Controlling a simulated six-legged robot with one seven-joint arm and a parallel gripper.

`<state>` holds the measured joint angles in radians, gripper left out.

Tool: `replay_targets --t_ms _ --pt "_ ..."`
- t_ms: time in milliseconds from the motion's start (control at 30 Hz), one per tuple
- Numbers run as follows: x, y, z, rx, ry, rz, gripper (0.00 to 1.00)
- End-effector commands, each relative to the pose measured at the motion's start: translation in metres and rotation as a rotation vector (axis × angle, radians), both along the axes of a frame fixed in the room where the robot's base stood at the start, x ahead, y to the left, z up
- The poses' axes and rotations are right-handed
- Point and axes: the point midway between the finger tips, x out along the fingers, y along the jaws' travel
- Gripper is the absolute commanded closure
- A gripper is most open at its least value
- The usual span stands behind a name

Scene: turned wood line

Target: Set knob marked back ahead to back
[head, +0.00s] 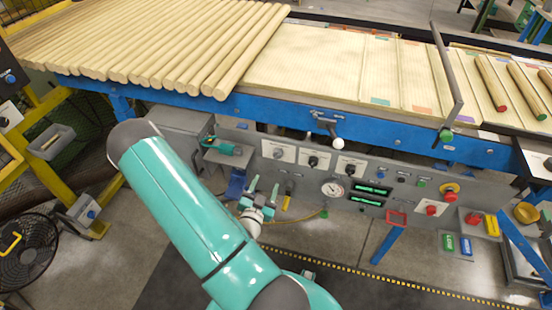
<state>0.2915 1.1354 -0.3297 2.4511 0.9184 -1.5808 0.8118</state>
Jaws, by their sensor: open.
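Three selector knobs on white plates sit in a row on the grey control panel: a left knob (278,153), a middle knob (313,160) and a right knob (350,169). The lettering is too small to read, so I cannot tell which is marked back ahead or how it is set. My gripper (264,187) is open and empty, with its two fingers pointing up in the picture. It appears just below the left knob, in front of the panel, and apart from the knobs. My teal arm covers the panel's lower left.
Above the panel is a blue-framed line with wooden rods (160,45). A white-ended lever (328,124) sticks out above the knobs. Beside them are a round gauge (332,188), green displays (372,189) and a red-framed part (396,218). A fan (27,250) stands at lower left.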

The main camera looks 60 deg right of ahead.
Motion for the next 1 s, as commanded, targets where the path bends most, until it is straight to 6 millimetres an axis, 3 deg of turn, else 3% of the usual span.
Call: replay_targets --t_ms 600,800,1000 --pt "0.017 -0.110 0.001 0.002 -0.002 -0.002 0.46" --pt "0.020 -0.127 0.000 0.002 -0.001 0.000 0.46" --pt "0.021 -0.129 0.000 0.003 0.000 0.000 0.46"
